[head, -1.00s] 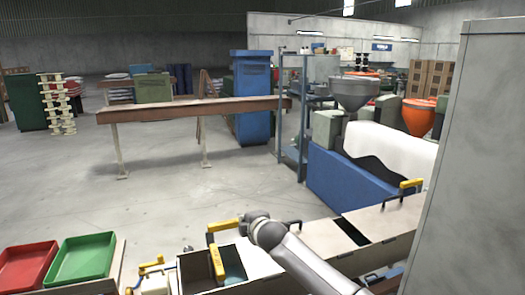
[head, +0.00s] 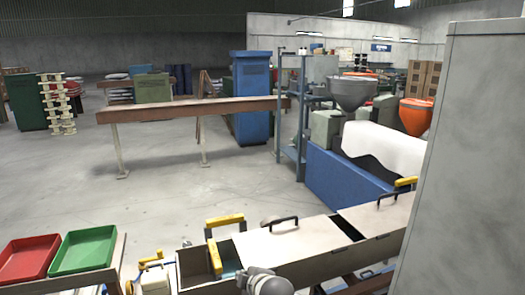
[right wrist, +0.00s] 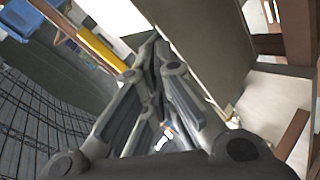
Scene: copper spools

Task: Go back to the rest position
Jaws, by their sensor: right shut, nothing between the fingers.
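My right gripper (right wrist: 153,52) is shut and empty in the right wrist view, its two dark fingers meeting at the tips. In the head view only a grey rounded part of my right arm (head: 265,283) shows at the bottom edge, in front of the long box-like bench. My left gripper and arm are not in view. The rest position itself is not marked by anything I can see.
A long bench (head: 290,240) with yellow and black handles crosses the lower right. A red tray (head: 27,258) and a green tray (head: 84,250) lie at lower left. A grey panel (head: 475,150) blocks the right side. Open floor (head: 190,195) lies beyond.

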